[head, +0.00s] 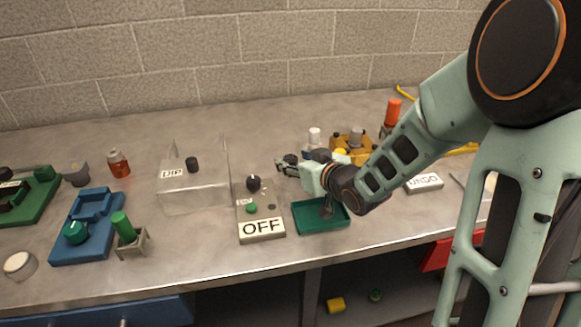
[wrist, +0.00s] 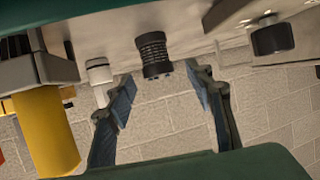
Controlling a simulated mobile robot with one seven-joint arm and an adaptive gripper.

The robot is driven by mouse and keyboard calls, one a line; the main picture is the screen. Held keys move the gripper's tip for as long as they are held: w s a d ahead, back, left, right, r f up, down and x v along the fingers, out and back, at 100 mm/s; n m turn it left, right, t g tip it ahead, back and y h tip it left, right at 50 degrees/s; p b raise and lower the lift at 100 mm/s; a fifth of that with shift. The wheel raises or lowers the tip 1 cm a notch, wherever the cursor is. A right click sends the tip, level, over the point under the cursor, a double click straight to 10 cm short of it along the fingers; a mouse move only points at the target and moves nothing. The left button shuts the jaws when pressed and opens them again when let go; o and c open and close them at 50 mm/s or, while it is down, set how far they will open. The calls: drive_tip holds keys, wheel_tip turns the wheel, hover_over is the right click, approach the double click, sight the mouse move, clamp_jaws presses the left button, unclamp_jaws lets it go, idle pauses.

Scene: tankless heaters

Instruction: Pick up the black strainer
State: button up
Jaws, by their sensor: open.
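The black strainer (wrist: 153,52) shows in the wrist view as a short, ribbed black cylinder standing on the grey worktop. That view is upside down, with the wall below. My gripper (wrist: 163,92) is open, with one finger on each side of the strainer's line in the picture; nothing is held. The strainer appears ahead of the fingertips, apart from them. In the head view my gripper (head: 284,166) is low over the worktop, behind the green tray. I cannot tell the strainer from the dark fingers there.
A white-capped bottle (head: 315,137) and a yellow-brown fixture (head: 352,140) stand close right of my gripper. A clear box marked DIP (head: 205,190) stands left. The OFF box (head: 262,229) and green tray (head: 307,219) are in front. A block wall closes the back.

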sight(291, 158)
drive_tip(key=shift+x, duration=1.6)
drive_tip(key=c, duration=1.3)
